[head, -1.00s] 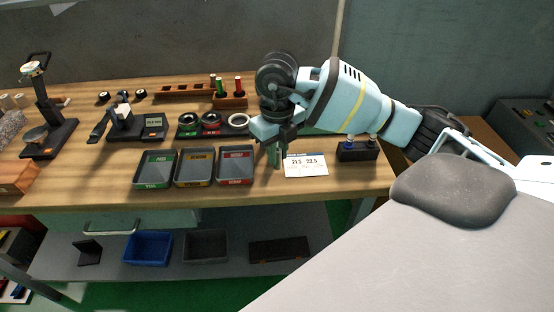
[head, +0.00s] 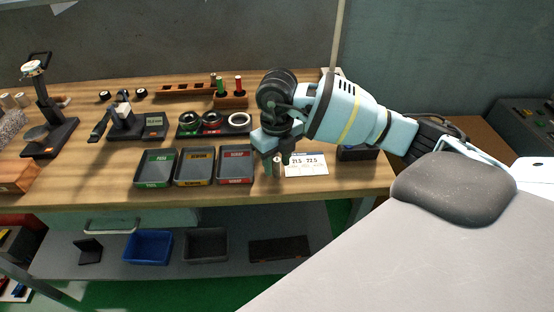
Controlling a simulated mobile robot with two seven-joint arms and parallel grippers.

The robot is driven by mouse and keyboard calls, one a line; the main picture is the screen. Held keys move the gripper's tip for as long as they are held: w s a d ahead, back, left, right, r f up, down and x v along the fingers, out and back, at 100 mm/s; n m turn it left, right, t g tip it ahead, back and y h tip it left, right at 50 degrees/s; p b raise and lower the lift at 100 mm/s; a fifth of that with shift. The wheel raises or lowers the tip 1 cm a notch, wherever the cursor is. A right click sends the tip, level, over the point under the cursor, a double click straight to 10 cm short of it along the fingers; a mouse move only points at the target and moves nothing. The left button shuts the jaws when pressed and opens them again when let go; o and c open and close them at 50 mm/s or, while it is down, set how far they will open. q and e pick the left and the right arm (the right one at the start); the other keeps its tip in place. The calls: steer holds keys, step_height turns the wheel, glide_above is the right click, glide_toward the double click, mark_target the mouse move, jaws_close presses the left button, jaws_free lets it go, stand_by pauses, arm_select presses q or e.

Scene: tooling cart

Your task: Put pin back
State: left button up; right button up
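My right gripper (head: 276,165) hangs fingers-down over the bench, between the red-labelled tray and the white card. A small pale spot shows between its fingers; I cannot tell whether it is a held pin or something behind. A green pin (head: 221,86) and a red pin (head: 238,84) stand upright in a wooden rack (head: 231,102) at the back, with a brownish pin top just left of the green one. My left gripper is not in view.
Green-, yellow- and red-labelled trays (head: 155,184) line the bench front. The white card (head: 306,170) reads about 21.5 and 22.5. A ring gauge holder (head: 187,132), a digital gauge (head: 153,121) and a dial stand (head: 52,141) stand behind and left. The lower shelf holds bins.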

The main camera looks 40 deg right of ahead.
mark_target(277, 159)
step_height(277, 159, up, 12)
steer(key=shift+r+p, duration=0.2)
steer(key=shift+p, duration=0.15)
stand_by(0.4)
